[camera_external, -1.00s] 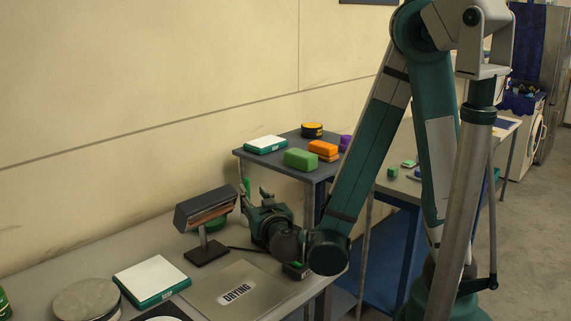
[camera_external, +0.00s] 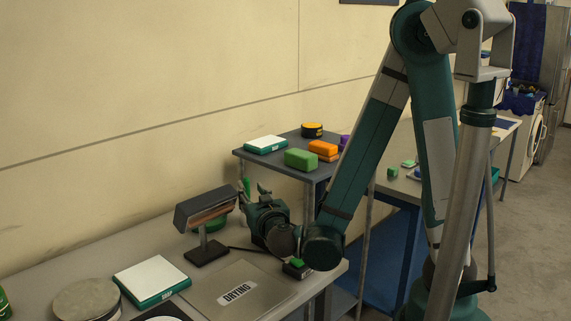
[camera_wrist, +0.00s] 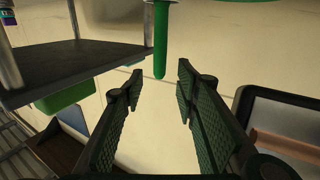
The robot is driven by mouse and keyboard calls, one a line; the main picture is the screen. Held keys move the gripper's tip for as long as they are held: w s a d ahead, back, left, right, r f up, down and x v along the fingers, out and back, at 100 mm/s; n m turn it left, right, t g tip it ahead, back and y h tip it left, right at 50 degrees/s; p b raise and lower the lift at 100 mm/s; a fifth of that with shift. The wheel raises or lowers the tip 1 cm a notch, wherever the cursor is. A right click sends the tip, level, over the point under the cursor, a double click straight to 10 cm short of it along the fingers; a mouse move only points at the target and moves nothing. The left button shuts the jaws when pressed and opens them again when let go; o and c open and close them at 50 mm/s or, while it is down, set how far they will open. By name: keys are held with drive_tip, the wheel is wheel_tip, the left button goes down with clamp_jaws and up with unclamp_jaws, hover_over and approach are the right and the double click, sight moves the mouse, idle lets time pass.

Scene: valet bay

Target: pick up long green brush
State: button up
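The long green brush (camera_wrist: 161,38) shows in the wrist view as a slim green rod with a rounded end, coming in from the top edge. Its end lies just beyond the gap between the fingertips of my gripper (camera_wrist: 160,85), which is open and empty. The lower part of the brush is hidden in the outside view. I cannot tell whether a finger touches it.
A lamp-like heater (camera_external: 205,208) on a stand is just left of my gripper. A higher dark table (camera_external: 318,172) with a green block (camera_external: 300,159), orange blocks (camera_external: 323,150) and a scale (camera_external: 266,145) is behind. The drying plate (camera_external: 215,289) lies in front.

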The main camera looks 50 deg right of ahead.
sight(247, 185)
drive_tip(key=shift+w, duration=0.1)
drive_tip(key=shift+b+x, duration=0.5)
drive_tip(key=shift+x, duration=2)
drive_tip(key=shift+f, duration=0.1)
drive_tip(key=shift+c, duration=0.2)
drive_tip(key=c, duration=0.9)
